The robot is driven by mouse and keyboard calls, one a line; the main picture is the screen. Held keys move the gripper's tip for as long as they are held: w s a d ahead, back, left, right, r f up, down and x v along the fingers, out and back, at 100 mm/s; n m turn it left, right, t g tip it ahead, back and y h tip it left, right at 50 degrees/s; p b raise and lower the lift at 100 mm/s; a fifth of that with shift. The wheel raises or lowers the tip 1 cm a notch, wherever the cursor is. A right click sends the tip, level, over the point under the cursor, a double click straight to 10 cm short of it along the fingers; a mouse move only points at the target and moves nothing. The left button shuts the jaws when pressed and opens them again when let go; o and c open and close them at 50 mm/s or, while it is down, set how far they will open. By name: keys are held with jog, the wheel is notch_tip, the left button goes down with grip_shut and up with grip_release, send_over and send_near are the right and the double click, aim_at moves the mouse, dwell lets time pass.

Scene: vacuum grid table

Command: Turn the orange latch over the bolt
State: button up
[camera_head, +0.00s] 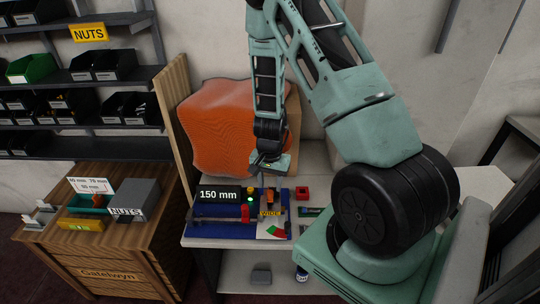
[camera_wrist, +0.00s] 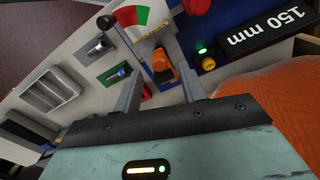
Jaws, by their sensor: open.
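The orange latch (camera_wrist: 160,70) is an upright orange piece on the blue-and-grey fixture in the wrist view. It also shows small in the head view (camera_head: 269,197). My gripper (camera_wrist: 160,78) is open, and in the wrist view its two fingers appear on either side of the latch. No contact can be made out. In the head view my gripper (camera_head: 264,176) points down above the fixture, close over the latch. Which part is the bolt under the latch cannot be told, as the fingers and latch cover that area.
A black-knobbed lever (camera_wrist: 106,23) rises just left of the latch, near a red-green dial (camera_wrist: 130,16). A "150 mm" display (camera_head: 218,195) stands on the fixture. A large orange covered block (camera_head: 215,125) stands behind. A red bin (camera_head: 302,193) is to the right.

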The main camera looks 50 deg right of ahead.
aim_at(270, 191)
notch_tip(270, 191, up, 14)
jog(key=shift+r+p, duration=0.2)
jog(key=shift+p, duration=0.25)
dwell(0.4)
jog(key=s+a+r+n+y+b, duration=0.15)
jog(key=a+n, duration=0.35)
jog(key=a, duration=0.6)
jog(key=s+a+r+n, duration=0.1)
jog(key=a+r+n, duration=0.25)
jog(key=a, duration=0.65)
jog(key=s+a+r+n, duration=0.4)
jog(key=s+a+n, duration=0.8)
jog(key=s, duration=0.2)
jog(key=shift+s+h+b, duration=0.3)
jog(key=shift+h+b, duration=0.15)
